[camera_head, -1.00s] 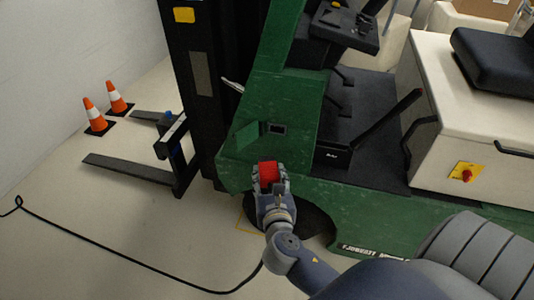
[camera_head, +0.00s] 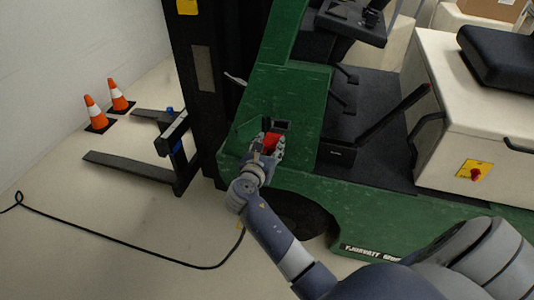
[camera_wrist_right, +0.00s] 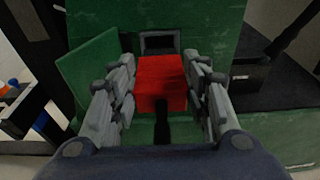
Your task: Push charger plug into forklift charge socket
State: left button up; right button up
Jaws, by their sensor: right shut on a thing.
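The red charger plug (camera_wrist_right: 160,82) is held between the two fingers of my right gripper (camera_head: 271,147). The plug also shows in the head view (camera_head: 271,141). The charge socket (camera_wrist_right: 160,42) is a dark rectangular opening in the green forklift body (camera_head: 292,88), and it shows in the head view (camera_head: 282,124). Its green flap (camera_wrist_right: 90,72) stands open to the left. In the wrist view the plug is just in front of and below the socket; its front end overlaps the lower edge in the picture, and I cannot tell whether they touch. My left gripper is not in view.
A black cable (camera_head: 130,249) runs along the floor toward my right arm. Two orange cones (camera_head: 95,112) stand at the left near the forks (camera_head: 130,169). The forklift's black mast (camera_head: 203,80) rises left of the socket. A white housing (camera_head: 470,130) is at the right.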

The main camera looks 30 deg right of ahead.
jog(key=shift+w+d, duration=0.5)
jog(key=shift+w+d+r+p, duration=0.15)
jog(key=shift+d+r+p, duration=0.05)
jog(key=shift+p, duration=0.15)
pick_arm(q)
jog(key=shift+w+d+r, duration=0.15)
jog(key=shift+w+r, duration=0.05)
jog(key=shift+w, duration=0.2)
pick_arm(e)
jog(key=shift+w+d+f, duration=0.1)
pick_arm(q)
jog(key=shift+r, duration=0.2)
pick_arm(e)
jog(key=shift+p, duration=0.4)
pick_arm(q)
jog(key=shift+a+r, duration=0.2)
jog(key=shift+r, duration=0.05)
